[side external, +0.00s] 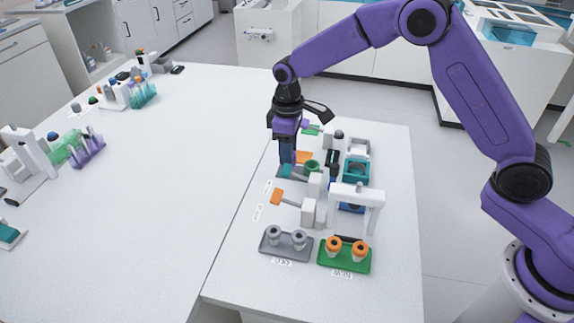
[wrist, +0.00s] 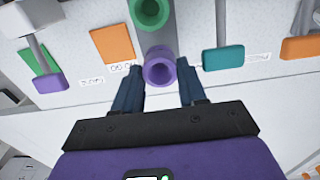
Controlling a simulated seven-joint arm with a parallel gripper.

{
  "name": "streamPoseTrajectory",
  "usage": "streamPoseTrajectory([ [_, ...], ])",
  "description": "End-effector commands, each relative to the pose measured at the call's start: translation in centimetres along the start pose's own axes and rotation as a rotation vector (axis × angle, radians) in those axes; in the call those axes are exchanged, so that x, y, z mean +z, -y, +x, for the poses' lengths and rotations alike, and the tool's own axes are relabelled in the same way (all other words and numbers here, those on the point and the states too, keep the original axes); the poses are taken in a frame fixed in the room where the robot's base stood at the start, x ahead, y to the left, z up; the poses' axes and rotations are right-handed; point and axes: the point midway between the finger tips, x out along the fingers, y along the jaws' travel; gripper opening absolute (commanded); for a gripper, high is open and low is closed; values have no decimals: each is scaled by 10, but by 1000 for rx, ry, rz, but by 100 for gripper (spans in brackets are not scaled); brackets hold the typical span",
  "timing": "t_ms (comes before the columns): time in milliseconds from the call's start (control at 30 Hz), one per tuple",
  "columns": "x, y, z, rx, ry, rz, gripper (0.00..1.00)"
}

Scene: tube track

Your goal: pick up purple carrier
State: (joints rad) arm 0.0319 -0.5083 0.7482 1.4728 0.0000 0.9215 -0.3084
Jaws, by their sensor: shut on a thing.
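The purple carrier (wrist: 160,70) shows in the wrist view as a purple ring-topped tube between the two fingers of my gripper (wrist: 160,84). My gripper is shut on it. In the side view my gripper (side external: 287,160) points straight down over the left part of the device group, and the purple carrier cannot be made out there behind the fingers. A green ring-topped tube (wrist: 150,12) stands just beyond the purple one in the wrist view; a green ring (side external: 312,165) also shows right of the fingers in the side view.
Orange (wrist: 112,44) and teal (wrist: 223,57) paddles flank the tubes; a purple paddle (wrist: 50,83) lies farther left. White gate frames (side external: 357,205) stand to the right. A grey rack (side external: 285,244) and a green rack (side external: 345,258) sit in front. The left table (side external: 180,190) has free room.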

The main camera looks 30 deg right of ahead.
Motion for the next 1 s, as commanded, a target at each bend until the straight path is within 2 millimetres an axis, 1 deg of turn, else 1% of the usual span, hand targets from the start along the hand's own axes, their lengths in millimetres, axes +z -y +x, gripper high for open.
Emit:
streamPoseTrajectory([
  [100, -1, 0, -9, 1, -3, 0, 22],
  [433, -1, 0, -30, 1, -3, -1, 22],
  [600, 0, 0, -34, 0, -1, -1, 22],
  [867, 0, 0, -34, 0, -1, 0, 22],
  [1000, 10, -4, -36, 1, -2, 0, 22],
])
